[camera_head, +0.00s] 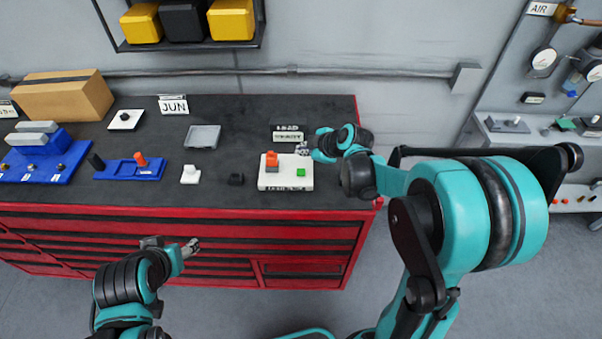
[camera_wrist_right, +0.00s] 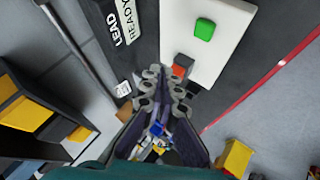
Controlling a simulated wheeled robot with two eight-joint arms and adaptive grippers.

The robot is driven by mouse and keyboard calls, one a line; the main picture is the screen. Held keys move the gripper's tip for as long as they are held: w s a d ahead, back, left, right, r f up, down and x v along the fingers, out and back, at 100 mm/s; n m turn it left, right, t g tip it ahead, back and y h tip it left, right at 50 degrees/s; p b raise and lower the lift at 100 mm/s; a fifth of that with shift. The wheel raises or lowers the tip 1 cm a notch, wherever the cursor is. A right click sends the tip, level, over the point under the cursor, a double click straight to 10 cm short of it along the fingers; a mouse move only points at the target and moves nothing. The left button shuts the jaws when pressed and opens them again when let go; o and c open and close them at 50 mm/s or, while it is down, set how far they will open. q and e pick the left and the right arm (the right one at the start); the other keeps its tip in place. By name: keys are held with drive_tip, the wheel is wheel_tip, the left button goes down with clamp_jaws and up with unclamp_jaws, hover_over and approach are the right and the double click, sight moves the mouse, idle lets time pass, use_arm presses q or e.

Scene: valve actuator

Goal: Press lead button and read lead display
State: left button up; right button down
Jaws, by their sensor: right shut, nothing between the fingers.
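A white plate (camera_head: 270,184) near the bench's right end carries a green button (camera_head: 301,173) and an orange-topped grey block (camera_head: 272,161). In the right wrist view the green button (camera_wrist_right: 204,29) stands clear of my fingers. The dark lead display (camera_head: 288,132) lies behind the plate; in the wrist view it (camera_wrist_right: 119,22) shows "LEAD" and "READY". My right gripper (camera_head: 303,150) is shut and empty, just behind the plate; its fingers (camera_wrist_right: 166,84) point toward the plate and the block. My left gripper (camera_head: 191,247) is in front of the drawers, away from the plate; its jaw state is unclear.
A cardboard box (camera_head: 65,96) stands at the back left. A gauge panel (camera_head: 545,60) is at the right.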

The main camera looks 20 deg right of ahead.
sight(303, 172)
wheel_tip(303, 172, down, 7)
drive_tip(key=b, duration=0.5)
idle(1.2)
drive_tip(key=shift+f+b, duration=0.4)
drive_tip(key=shift+b, duration=0.05)
drive_tip(key=shift+f+b, duration=0.5)
idle(0.5)
drive_tip(key=shift+r, duration=0.1)
drive_tip(key=shift+r+p, duration=0.7)
drive_tip(key=shift+r, duration=0.15)
drive_tip(key=shift+r, duration=0.15)
